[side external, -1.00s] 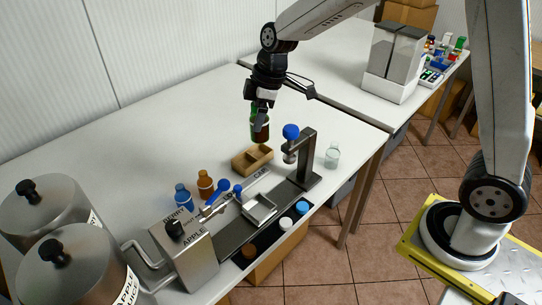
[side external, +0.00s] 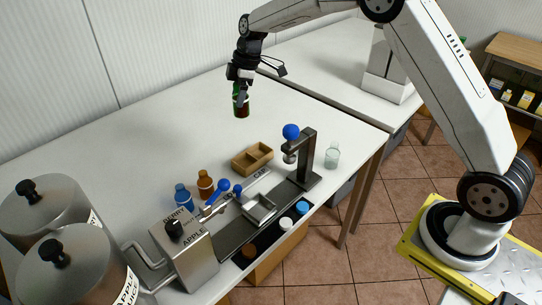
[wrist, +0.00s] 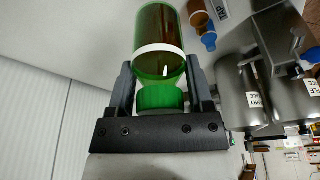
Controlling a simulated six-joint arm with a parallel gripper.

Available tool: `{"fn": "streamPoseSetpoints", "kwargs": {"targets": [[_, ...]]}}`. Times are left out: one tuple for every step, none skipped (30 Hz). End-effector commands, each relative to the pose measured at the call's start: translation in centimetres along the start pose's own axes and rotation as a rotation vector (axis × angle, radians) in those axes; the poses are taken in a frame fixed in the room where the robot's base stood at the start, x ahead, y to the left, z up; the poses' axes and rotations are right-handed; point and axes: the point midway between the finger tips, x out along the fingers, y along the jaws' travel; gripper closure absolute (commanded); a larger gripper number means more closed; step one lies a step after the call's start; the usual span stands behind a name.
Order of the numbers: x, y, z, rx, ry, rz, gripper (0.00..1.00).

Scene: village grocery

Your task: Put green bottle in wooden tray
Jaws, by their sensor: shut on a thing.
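My gripper (side external: 241,97) is shut on the green bottle (side external: 241,106) and holds it above the table, behind and a little left of the wooden tray. In the wrist view the green bottle (wrist: 160,45) lies between the two fingers (wrist: 163,85), with dark contents, a white band and a green cap. The wooden tray (side external: 240,168) sits on the white table, with a divider across it; it looks empty.
A bottling stand with a blue knob (side external: 291,132) stands right of the tray, and a clear jar (side external: 332,156) beyond it. Brown (side external: 205,184) and blue (side external: 183,196) bottles stand at front left, near the steel dispenser (side external: 186,248). The table's back left is clear.

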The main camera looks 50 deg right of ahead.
Motion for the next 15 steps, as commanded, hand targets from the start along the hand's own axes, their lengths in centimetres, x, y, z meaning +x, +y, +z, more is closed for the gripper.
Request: {"fn": "streamPoseSetpoints", "kwargs": {"targets": [[0.9, 0.0, 0.3, 0.000, -0.001, -0.004, 1.00], [1.5, -0.1, 0.4, 0.001, -0.002, -0.005, 1.00], [2.2, -0.1, 0.6, 0.002, -0.001, -0.004, 1.00], [2.8, -0.1, 0.8, 0.002, -0.001, -0.004, 1.00], [3.3, -0.1, 0.9, 0.002, -0.001, -0.004, 1.00], [4.2, -0.1, 1.2, 0.001, -0.001, -0.004, 1.00], [4.8, -0.1, 1.4, 0.001, -0.002, -0.005, 1.00], [5.4, -0.1, 1.5, 0.001, -0.002, -0.003, 1.00], [6.1, -0.1, 1.7, 0.001, -0.002, -0.004, 1.00], [6.9, -0.1, 1.9, 0.002, -0.002, -0.004, 1.00], [7.5, -0.1, 2.1, 0.002, -0.002, -0.004, 1.00], [8.2, -0.1, 2.3, 0.002, -0.001, -0.004, 1.00], [8.7, -0.1, 2.4, 0.001, -0.001, -0.002, 1.00], [9.2, -0.1, 2.5, 0.001, -0.001, -0.003, 1.00], [9.8, -0.1, 2.7, 0.002, -0.001, -0.003, 1.00]]}}
